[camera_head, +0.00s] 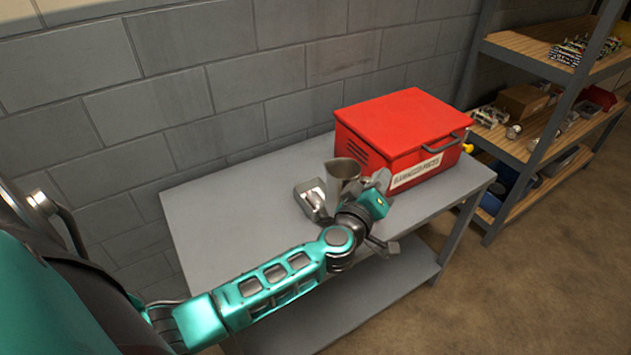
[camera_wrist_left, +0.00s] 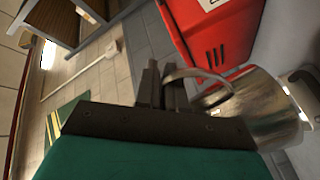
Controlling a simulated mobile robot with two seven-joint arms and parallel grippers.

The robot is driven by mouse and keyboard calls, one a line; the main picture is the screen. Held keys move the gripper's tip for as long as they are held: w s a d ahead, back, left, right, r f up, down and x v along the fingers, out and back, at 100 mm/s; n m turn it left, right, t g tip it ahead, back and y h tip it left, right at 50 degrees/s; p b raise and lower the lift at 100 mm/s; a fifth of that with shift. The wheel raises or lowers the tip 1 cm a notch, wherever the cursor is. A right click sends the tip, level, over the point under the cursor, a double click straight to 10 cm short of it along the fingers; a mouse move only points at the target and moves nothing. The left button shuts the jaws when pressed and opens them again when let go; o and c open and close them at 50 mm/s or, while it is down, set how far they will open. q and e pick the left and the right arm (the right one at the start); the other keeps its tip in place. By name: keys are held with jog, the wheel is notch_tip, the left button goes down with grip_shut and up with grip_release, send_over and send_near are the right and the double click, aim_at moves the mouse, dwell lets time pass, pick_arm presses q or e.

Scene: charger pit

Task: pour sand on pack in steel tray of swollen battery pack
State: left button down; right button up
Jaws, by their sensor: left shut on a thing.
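A metal jug (camera_head: 343,172) is at the front of the red box, above the grey table. Its handle and shiny body show large in the left wrist view (camera_wrist_left: 252,108). My left gripper (camera_head: 363,189) is shut on the jug's handle; its dark fingers show in the left wrist view (camera_wrist_left: 163,88). The jug's contents cannot be seen. My right gripper is not in view.
The red box (camera_head: 405,125) with a handle and label stands right beside the jug on the grey table (camera_head: 215,215). The table's left part is clear. A shelf rack (camera_head: 560,65) with several items stands at the right. A block wall (camera_head: 190,95) is behind.

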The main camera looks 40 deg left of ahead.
pick_arm(q)
jog(key=w+d+f+p, duration=0.2)
jog(key=w+f+p, duration=0.1)
jog(key=w, duration=0.1)
jog(key=shift+w+m+h, duration=0.4)
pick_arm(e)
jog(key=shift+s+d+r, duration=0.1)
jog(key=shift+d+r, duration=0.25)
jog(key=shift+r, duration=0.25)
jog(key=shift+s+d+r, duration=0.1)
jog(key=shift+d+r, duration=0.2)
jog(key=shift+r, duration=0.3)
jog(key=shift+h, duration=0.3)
pick_arm(q)
jog(key=shift+s+r, duration=0.15)
jog(key=shift+r, duration=0.15)
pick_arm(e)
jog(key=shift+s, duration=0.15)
